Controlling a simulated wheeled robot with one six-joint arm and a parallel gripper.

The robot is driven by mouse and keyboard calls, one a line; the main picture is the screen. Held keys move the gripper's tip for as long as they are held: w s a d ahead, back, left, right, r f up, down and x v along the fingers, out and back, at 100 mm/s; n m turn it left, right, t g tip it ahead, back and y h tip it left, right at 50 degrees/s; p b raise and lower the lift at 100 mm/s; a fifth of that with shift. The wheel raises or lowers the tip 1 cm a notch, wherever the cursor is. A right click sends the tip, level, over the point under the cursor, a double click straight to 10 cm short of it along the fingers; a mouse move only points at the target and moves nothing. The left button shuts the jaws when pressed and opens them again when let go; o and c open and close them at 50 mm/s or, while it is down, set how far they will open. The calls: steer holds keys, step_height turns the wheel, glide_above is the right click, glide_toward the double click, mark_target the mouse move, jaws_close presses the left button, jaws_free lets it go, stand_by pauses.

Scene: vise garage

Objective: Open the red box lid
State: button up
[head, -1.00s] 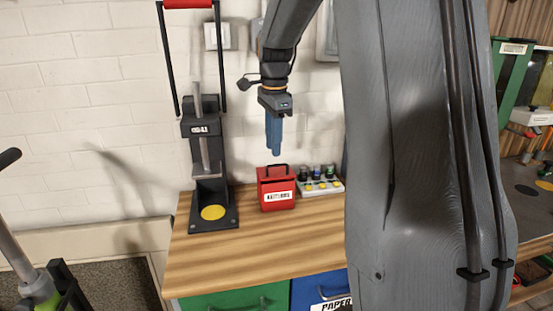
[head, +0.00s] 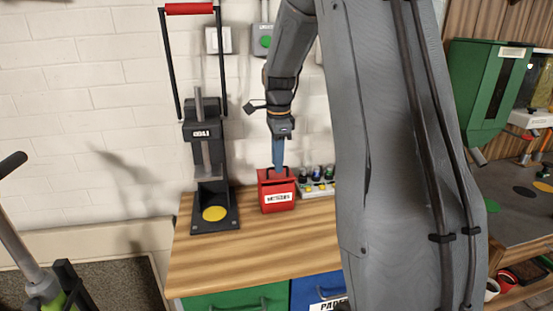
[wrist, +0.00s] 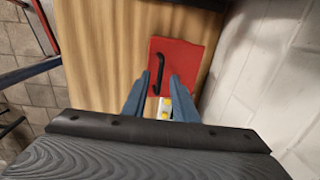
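The red box (head: 276,195) stands on the wooden workbench, with a white label on its front and a black handle on its lid. The lid looks closed. In the wrist view the red lid (wrist: 186,60) lies beyond my fingertips, with the black handle (wrist: 158,72) running lengthwise left of its middle. My gripper (head: 278,170) points down just above the box, at the lid's handle. In the wrist view my gripper (wrist: 160,84) has its two blue fingers apart, with a gap between them. The handle's near end shows in that gap; whether the fingers touch it is unclear.
A black press (head: 209,165) with a red-handled bar stands left of the box. A tray of small bottles (head: 317,187) sits close to its right. The white wall is behind. The workbench (head: 225,255) is clear in front.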

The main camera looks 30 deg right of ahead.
jaws_close()
stand_by(1.4)
